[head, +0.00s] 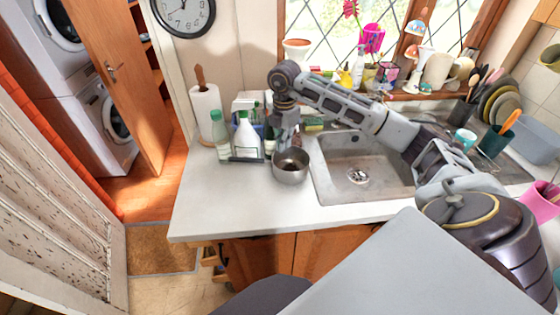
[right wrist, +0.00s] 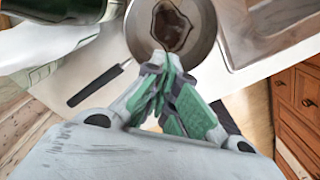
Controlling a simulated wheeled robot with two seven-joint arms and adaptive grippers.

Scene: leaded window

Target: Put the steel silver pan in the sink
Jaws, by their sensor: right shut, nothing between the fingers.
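The steel silver pan (head: 291,177) stands upright on the worktop, just left of the sink (head: 340,190). Its dark handle (head: 244,160) points left; the handle also shows in the right wrist view (right wrist: 97,84). The pan (right wrist: 203,25) has a dark brown patch inside. My right gripper (head: 287,146) is at the pan's far side in the head view, close to the rim. In the right wrist view its green-padded fingers (right wrist: 166,85) are together and empty beside the pan; whether they touch it I cannot tell. My left gripper is not in view.
A green-capped bottle (head: 220,135), a white bottle (head: 247,138) and a paper towel roll (head: 206,108) stand left of the pan. The sink basin holds only its drain (head: 358,176). Worktop in front of the pan (head: 225,205) is clear. Plates (head: 497,103) stand right of the sink.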

